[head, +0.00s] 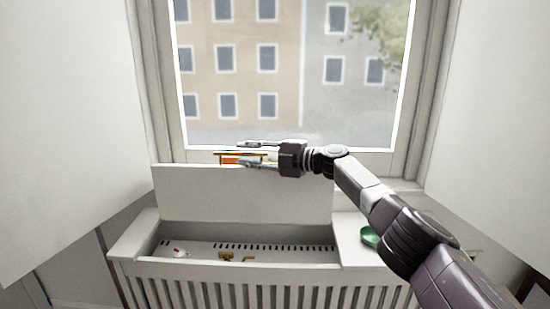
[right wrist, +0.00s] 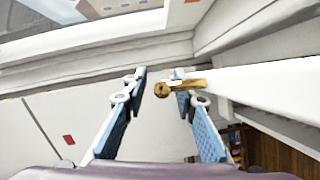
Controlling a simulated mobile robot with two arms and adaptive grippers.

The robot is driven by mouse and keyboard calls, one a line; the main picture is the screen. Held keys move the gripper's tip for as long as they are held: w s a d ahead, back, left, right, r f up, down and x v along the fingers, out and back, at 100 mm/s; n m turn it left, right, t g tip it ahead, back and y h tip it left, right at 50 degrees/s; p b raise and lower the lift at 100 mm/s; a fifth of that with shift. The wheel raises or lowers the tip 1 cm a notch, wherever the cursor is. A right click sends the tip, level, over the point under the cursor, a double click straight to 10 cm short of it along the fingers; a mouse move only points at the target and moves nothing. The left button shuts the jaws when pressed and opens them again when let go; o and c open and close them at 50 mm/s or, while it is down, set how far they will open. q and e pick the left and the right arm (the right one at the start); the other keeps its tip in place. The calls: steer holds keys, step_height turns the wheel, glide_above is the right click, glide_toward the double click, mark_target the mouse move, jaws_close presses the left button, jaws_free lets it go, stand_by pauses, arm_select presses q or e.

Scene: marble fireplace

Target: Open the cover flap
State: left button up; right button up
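The white cover flap (head: 240,195) stands raised, nearly upright, at the back of the slatted white cover (head: 125,245), in front of the window. The compartment below it is open to view. My right gripper (head: 242,154) is at the flap's top edge, its fingers pointing left. In the right wrist view its two blue-padded fingers (right wrist: 160,76) are spread apart. A brass knob (right wrist: 163,90) shows between the fingertips, closer to the right one; I cannot tell if it touches. A white panel edge (right wrist: 270,80) extends right beside it. My left gripper is out of view.
Inside the compartment are a brass valve (head: 226,257) and a small white-and-red item (head: 179,253). A green dish (head: 370,237) sits on the cover's right top. An orange object (head: 230,158) shows behind the gripper. White panels flank both sides.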

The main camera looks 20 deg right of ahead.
steer(key=f+v, duration=0.1)
steer(key=v, duration=0.9)
steer(key=shift+s+r, duration=0.25)
steer(key=shift+r, duration=0.25)
steer(key=shift+d, duration=0.1)
